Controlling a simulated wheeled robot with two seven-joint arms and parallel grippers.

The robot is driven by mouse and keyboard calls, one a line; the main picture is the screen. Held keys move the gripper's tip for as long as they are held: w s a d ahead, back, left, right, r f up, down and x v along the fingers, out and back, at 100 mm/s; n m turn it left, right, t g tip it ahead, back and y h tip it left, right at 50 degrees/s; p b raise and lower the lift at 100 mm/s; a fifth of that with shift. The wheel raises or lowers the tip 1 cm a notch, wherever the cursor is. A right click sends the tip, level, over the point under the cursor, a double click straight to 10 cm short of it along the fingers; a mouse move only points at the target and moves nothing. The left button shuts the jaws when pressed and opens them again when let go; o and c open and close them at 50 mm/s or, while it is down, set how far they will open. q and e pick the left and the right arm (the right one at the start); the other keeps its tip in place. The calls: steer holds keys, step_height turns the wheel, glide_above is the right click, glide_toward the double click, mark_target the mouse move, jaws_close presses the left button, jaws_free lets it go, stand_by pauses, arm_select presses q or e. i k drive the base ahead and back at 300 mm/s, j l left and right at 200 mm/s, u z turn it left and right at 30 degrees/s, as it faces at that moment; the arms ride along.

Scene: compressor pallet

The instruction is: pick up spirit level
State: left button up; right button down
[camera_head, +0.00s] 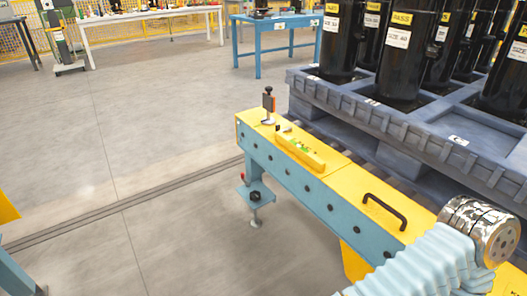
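The spirit level (300,150) is a short yellow bar with green vials. It lies on the yellow top of the blue-sided conveyor frame (330,172), near the frame's far end. No gripper touches it. My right arm comes in at the bottom right as a pale blue ribbed sleeve with a shiny metal end; no gripper fingers show on it. My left gripper is out of the picture.
A black upright clamp-like device (268,107) stands just behind the level. A black handle (384,211) rises from the frame top nearer me. A grey-blue pallet (400,125) with black compressors (405,50) borders the right. Open floor (130,150) lies left.

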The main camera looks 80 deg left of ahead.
mark_target(312, 160)
steer(key=u, duration=2.6)
steer(key=i+j+z, duration=0.1)
steer(key=z, duration=0.35)
steer(key=j+z, duration=0.15)
steer(key=z, duration=0.25)
steer(key=i+j+z, duration=0.15)
steer(key=j+z, duration=0.25)
steer(key=j, duration=0.6)
steer(key=j+z, duration=0.4)
steer(key=j, duration=0.6)
